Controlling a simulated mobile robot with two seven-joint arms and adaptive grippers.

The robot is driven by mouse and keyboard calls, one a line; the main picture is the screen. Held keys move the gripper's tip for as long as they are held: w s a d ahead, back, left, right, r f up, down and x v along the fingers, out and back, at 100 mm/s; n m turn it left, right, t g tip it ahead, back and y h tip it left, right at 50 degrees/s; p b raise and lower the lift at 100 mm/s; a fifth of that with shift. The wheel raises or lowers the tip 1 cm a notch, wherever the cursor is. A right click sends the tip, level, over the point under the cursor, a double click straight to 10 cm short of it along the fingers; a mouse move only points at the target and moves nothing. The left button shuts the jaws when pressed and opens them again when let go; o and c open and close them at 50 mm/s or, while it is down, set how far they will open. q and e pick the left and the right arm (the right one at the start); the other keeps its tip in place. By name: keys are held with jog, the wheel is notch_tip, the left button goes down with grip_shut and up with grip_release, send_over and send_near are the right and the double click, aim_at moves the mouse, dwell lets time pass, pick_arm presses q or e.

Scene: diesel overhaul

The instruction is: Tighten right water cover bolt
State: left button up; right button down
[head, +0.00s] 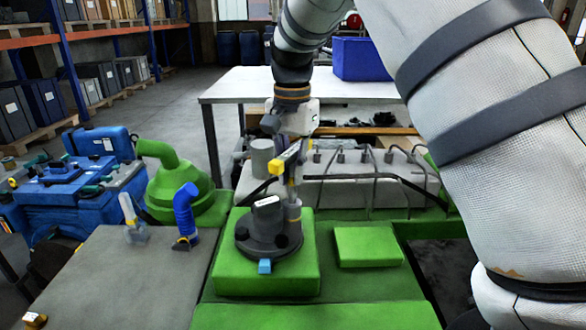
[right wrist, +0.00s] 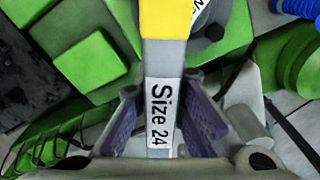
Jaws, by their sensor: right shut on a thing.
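My right gripper (head: 290,160) is above the engine, over the right side of the dark grey round water cover (head: 262,240). It is shut on a grey and yellow tool (head: 275,167). In the right wrist view the tool's label (right wrist: 160,115) reads "Size 24" and sits between the two fingers; its yellow part (right wrist: 165,18) points away from the gripper. The cover sits on a green block (head: 265,283). A grey upright cylinder (head: 294,215) stands at the cover's right edge, below the gripper. The right bolt is not clearly visible, and I cannot tell whether the tool touches it. My left gripper is not in view.
A blue elbow pipe (head: 185,215) and a small clear bottle (head: 133,222) stand on the grey tabletop (head: 120,275) at left. Thin metal pipes (head: 372,178) run behind the cover. A white table (head: 235,84) with a blue bin (head: 360,59) stands behind.

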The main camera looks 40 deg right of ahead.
jog(key=m, duration=0.9)
jog(key=shift+m, duration=0.3)
jog(key=m, duration=0.6)
jog(key=shift+a+f, duration=0.1)
